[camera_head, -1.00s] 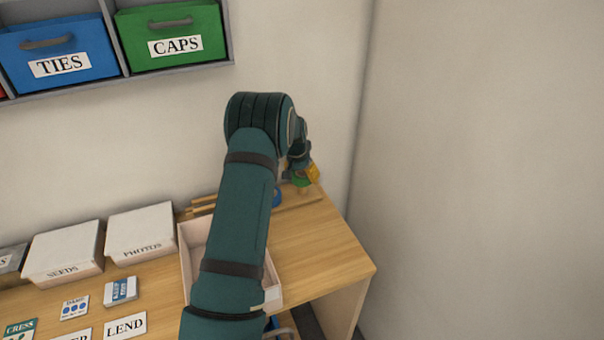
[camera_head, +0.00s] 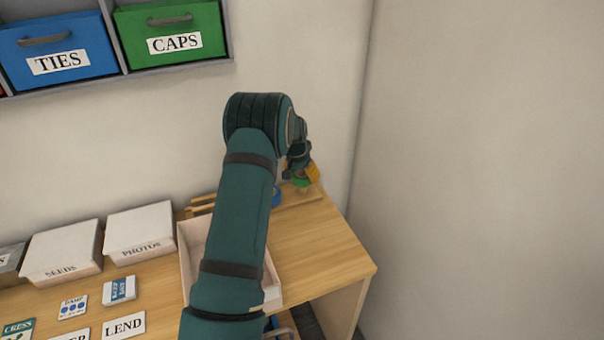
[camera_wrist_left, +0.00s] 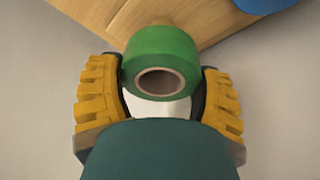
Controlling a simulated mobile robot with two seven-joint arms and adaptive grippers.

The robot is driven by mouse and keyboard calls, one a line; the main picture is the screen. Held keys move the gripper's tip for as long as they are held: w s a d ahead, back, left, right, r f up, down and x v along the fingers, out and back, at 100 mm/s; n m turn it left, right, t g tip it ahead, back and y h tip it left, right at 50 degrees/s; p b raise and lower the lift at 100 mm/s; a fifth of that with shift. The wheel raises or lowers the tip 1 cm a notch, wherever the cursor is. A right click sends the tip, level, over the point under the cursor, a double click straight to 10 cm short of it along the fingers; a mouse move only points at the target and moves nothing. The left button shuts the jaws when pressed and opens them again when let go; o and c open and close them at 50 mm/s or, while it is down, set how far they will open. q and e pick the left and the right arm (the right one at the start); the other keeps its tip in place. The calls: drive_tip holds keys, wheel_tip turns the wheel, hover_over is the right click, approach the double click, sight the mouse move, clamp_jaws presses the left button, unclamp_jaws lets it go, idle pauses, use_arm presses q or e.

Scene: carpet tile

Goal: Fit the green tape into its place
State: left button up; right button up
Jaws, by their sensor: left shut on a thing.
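The green tape (camera_wrist_left: 165,50) is a roll with a brown core, held between the yellow-padded fingers of my left gripper (camera_wrist_left: 160,88) in the left wrist view. Its open core faces the camera. In the head view the green tape (camera_head: 301,183) shows small under my left gripper (camera_head: 302,170), above the right end of a wooden holder (camera_head: 314,196) at the back right of the desk. A short wooden post shows just below the tape there. I cannot tell whether the tape is around the post or above it. My right gripper is not in view.
A blue roll (camera_head: 276,197) sits on the holder to the left, partly behind my arm. An open pale tray (camera_head: 190,256) lies under my forearm. White boxes (camera_head: 140,231) stand further left. Walls close in behind and right. The desk's front right is clear.

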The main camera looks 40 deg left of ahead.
sight(302, 183)
use_arm(q)
drive_tip(key=shift+f+b, duration=1.75)
drive_tip(key=shift+f, duration=0.45)
idle(0.8)
drive_tip(key=o, duration=1.2)
drive_tip(key=v, duration=1.2)
